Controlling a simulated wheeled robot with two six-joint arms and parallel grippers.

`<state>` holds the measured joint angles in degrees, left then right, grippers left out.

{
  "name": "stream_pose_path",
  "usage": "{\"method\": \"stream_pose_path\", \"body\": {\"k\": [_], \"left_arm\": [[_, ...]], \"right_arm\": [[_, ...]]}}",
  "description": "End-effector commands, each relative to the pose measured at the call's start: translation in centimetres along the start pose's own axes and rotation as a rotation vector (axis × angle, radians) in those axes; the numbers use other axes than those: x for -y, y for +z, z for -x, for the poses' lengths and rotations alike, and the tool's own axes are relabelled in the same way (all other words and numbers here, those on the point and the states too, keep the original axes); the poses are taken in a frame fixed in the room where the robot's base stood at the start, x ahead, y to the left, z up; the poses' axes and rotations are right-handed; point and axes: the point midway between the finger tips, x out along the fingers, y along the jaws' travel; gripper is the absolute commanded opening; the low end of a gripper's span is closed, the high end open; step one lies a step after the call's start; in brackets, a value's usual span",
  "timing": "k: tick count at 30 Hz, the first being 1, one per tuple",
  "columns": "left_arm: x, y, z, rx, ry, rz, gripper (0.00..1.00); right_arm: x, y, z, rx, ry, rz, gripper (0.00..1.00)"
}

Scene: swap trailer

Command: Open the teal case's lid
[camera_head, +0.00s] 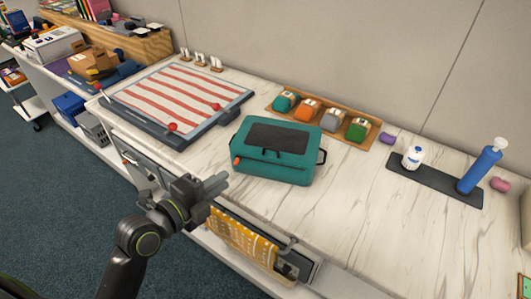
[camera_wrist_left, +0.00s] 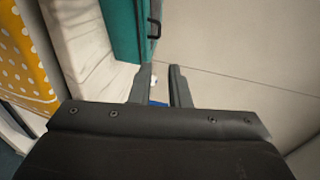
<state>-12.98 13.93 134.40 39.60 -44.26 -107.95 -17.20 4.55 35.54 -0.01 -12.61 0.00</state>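The teal case (camera_head: 268,167) lies on the marble-look counter with its lid closed. It has a dark panel on top, an orange tab at its left front and a dark handle on its right side. My left gripper (camera_head: 222,184) is just left of the case's front, near the counter's front edge, apart from the case. In the left wrist view the gripper's two fingers (camera_wrist_left: 160,90) are apart with nothing between them, and the case's teal side (camera_wrist_left: 124,30) shows ahead. My right gripper is not in view.
A red-striped board (camera_head: 185,92) lies behind left of the case. A wooden tray (camera_head: 345,112) with several coloured items stands behind it. A dark mat (camera_head: 432,178) holds a blue bottle (camera_head: 480,170) and a white bottle (camera_head: 413,157). A yellow patterned towel (camera_head: 243,240) hangs in front.

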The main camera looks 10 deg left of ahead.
Motion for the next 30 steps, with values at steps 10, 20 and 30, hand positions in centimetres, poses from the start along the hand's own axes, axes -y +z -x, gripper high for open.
{"method": "stream_pose_path", "body": {"k": [10, 20, 30], "left_arm": [[0.3, 0.0, -5.3, -0.001, -0.001, 0.008, 0.16], [0.2, 0.0, -11.1, 0.000, 0.002, 0.005, 0.16], [0.0, 0.0, -15.8, -0.001, 0.002, 0.005, 0.16]], "right_arm": [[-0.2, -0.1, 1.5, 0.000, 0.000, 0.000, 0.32], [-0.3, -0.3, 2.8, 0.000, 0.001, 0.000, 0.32], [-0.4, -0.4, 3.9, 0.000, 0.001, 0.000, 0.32]]}}
